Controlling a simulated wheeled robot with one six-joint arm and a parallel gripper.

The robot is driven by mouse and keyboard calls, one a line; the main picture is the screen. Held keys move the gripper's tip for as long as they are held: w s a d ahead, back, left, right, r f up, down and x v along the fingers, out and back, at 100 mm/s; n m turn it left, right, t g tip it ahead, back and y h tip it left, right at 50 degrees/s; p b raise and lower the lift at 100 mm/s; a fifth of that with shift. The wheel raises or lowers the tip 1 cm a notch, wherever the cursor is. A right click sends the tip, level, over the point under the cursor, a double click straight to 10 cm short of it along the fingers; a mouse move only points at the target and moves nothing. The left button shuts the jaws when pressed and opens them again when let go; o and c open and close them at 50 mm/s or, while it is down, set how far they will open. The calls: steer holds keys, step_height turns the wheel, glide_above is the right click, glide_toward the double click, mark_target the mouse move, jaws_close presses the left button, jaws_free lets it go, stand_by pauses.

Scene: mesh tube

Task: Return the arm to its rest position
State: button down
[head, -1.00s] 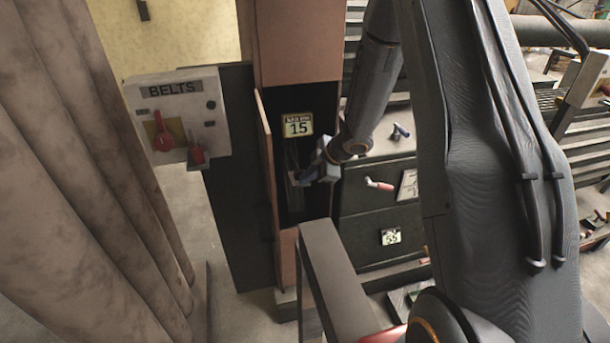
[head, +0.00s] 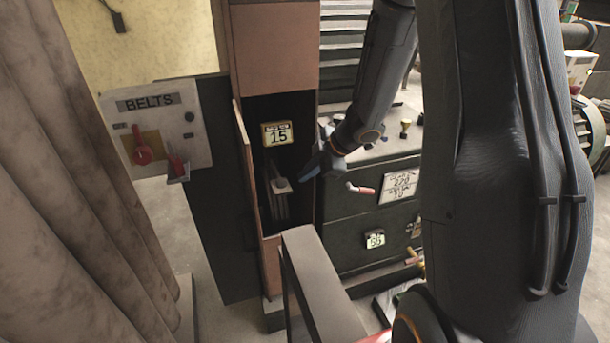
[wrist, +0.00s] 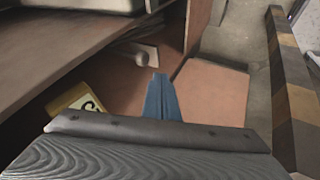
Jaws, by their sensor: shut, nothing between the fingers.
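My gripper (head: 318,160) is at the right side of the open brown cabinet (head: 276,52), in front of its dark opening. Its blue fingers are together and hold nothing. In the wrist view the shut blue fingers (wrist: 160,98) point over a brown surface. A pale knob or handle (head: 281,186) stands inside the cabinet, left of my gripper and apart from it. It also seems to show in the wrist view (wrist: 142,53), beyond the fingertips. A yellow label reading 15 (head: 277,134) is on the cabinet's back wall.
A BELTS panel (head: 157,128) with red levers is left of the cabinet. A dark machine (head: 350,228) with a red-handled crank (head: 360,188) stands close on the right. A grey beam (head: 318,270) is in front. A striped bar (wrist: 288,95) runs along the right in the wrist view.

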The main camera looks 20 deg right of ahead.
steer(key=s+d+r+m+h, duration=0.3)
steer(key=s+r+m+h, duration=0.25)
steer(key=m, duration=0.35)
steer(key=s+a+m+g, duration=0.2)
steer(key=s+a+m, duration=0.1)
steer(key=s, duration=0.6)
steer(key=s+a+m+g, duration=0.3)
steer(key=s+a+m, duration=0.1)
steer(key=s, duration=0.6)
steer(key=shift+a+f+m+y, duration=0.15)
steer(key=shift+f+m+y, duration=0.25)
steer(key=shift+y, duration=0.05)
